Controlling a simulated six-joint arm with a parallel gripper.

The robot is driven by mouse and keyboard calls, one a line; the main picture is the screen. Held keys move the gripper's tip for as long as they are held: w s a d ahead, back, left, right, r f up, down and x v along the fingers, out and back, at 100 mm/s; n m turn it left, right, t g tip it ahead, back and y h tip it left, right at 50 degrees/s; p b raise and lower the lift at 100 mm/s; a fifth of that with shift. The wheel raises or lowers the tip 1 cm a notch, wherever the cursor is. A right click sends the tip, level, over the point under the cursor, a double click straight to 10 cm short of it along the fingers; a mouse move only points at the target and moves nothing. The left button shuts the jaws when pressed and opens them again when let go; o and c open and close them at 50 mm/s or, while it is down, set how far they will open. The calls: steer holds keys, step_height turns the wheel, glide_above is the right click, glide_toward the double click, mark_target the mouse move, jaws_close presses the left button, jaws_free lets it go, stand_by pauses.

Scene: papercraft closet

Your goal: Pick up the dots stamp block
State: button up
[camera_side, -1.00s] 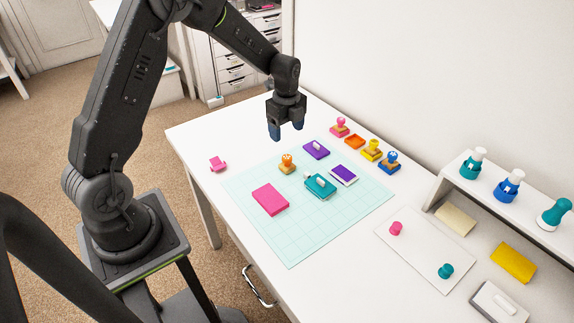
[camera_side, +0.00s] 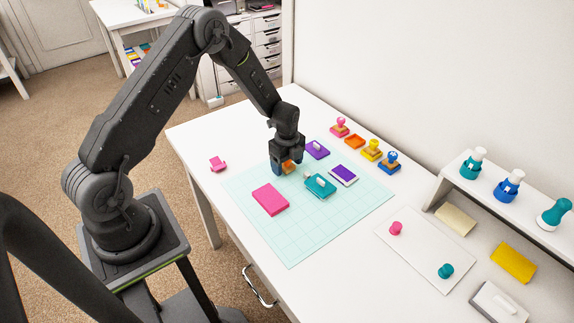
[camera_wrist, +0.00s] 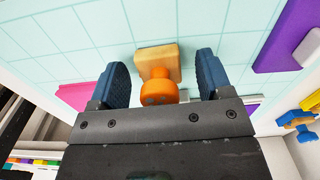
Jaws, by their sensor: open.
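A stamp block with an orange round knob (camera_wrist: 158,92) and a wooden base (camera_wrist: 158,60) stands on the pale teal grid mat (camera_wrist: 95,28). In the wrist view it lies between my open gripper's two blue fingers (camera_wrist: 160,80), with a gap on each side. No dot pattern shows on it. In the side view the orange stamp (camera_side: 288,166) is partly hidden by my gripper (camera_side: 287,168), which is lowered around it.
A pink block (camera_side: 270,199), a teal stamp pad (camera_side: 320,186) and purple pads (camera_side: 343,175) lie close by. Several stamps, such as the blue one (camera_side: 388,161), stand along the back. The front of the mat is clear.

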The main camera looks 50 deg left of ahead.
steer(key=shift+f, duration=0.1)
steer(key=shift+c, duration=0.3)
steer(key=c, duration=1.1)
steer(key=shift+o, duration=0.2)
steer(key=shift+r, duration=0.55)
steer(key=r, duration=0.3)
steer(key=shift+s+a+r, duration=0.3)
steer(key=shift+a+r, duration=0.1)
steer(key=s+a+r, duration=0.6)
steer(key=s+a, duration=0.1)
steer(key=a, duration=0.1)
steer(key=shift+s+r, duration=0.1)
